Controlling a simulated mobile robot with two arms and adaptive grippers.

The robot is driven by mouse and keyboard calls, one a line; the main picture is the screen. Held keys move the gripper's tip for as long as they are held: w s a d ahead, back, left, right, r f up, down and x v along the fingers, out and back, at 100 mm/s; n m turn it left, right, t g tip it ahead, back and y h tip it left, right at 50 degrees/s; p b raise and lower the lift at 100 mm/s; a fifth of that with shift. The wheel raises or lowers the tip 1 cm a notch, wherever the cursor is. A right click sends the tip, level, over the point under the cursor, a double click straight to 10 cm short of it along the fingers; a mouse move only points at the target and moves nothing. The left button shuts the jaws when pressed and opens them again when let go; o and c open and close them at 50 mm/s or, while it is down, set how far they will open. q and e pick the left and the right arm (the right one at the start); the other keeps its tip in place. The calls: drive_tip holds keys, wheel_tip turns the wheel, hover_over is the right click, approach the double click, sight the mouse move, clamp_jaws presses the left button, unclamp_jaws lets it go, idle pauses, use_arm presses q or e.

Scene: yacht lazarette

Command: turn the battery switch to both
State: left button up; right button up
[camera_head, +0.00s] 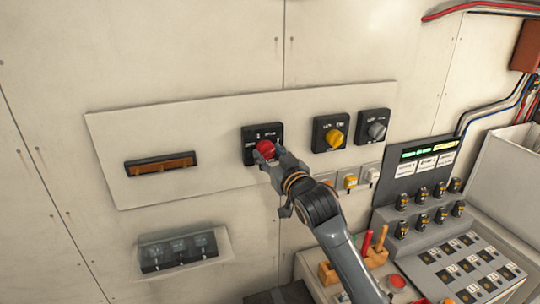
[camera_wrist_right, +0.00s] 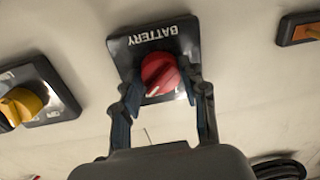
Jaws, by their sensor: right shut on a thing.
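The battery switch is a black square plate (camera_head: 249,134) with a red knob (camera_head: 265,148), on a pale panel on the wall. In the right wrist view the plate (camera_wrist_right: 135,44) reads "BATTERY" upside down and the red knob (camera_wrist_right: 160,72) sits at its middle. My right gripper (camera_head: 273,157) reaches the knob from the lower right. In the wrist view its two fingers (camera_wrist_right: 160,92) are on either side of the knob, shut on it. Which mark the knob points to cannot be read. My left gripper is not in view.
A yellow knob switch (camera_head: 335,137) and a grey knob switch (camera_head: 375,127) are to the right on the same panel (camera_head: 215,120). An orange-brown bar fitting (camera_head: 160,164) is to the left. A grey console (camera_head: 425,215) with several switches stands at the lower right.

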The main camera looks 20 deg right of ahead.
drive_tip(key=n, duration=0.5)
drive_tip(key=shift+r, duration=0.1)
drive_tip(key=shift+n, duration=0.3)
idle(0.4)
drive_tip(key=o, duration=1.2)
drive_tip(key=shift+c, duration=0.2)
drive_tip(key=s+d, duration=0.1)
drive_tip(key=s, duration=1)
drive_tip(key=shift+s+r, duration=0.25)
drive_tip(key=shift+s, duration=0.15)
